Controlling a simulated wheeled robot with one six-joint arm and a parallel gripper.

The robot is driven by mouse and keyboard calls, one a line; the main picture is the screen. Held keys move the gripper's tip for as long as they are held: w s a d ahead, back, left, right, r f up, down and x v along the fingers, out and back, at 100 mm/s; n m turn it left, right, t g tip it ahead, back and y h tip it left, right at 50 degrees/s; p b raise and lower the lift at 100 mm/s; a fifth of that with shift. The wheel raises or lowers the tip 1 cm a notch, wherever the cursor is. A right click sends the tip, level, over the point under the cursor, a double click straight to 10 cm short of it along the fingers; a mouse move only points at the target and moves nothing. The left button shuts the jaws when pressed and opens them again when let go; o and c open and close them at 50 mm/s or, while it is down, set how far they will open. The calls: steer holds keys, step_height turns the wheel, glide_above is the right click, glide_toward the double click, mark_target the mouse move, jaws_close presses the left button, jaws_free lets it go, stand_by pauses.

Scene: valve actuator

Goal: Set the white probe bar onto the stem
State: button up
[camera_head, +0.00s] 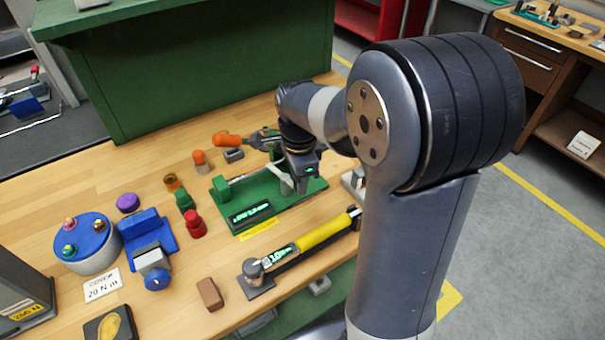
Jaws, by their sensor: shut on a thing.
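My gripper (302,184) is over the right half of a green base (258,212) on the wooden bench, pointing down. A pale bar (282,176), which looks like the white probe bar, shows at the left side of my gripper, low over the base. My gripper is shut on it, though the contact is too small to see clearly. A short silver rod (238,179) shows at the left end of the base. I cannot tell whether the bar touches the stem; the stem is not clearly visible, and my wrist covers part of that area.
A yellow-handled tool with a display (300,246) lies in front of the base. Red (194,224) and green (185,201) knobs stand close to its left. An orange-handled tool (228,139) lies behind. A blue clamp-like block (146,233) is further left.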

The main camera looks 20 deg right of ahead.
steer(key=shift+s+a+m, duration=0.15)
steer(key=shift+a+m, duration=0.25)
steer(key=shift+m, duration=0.7)
steer(key=o, duration=1)
steer(key=shift+a, duration=0.1)
steer(key=shift+r, duration=0.1)
step_height(320, 180, up, 11)
steer(key=shift+f, duration=0.2)
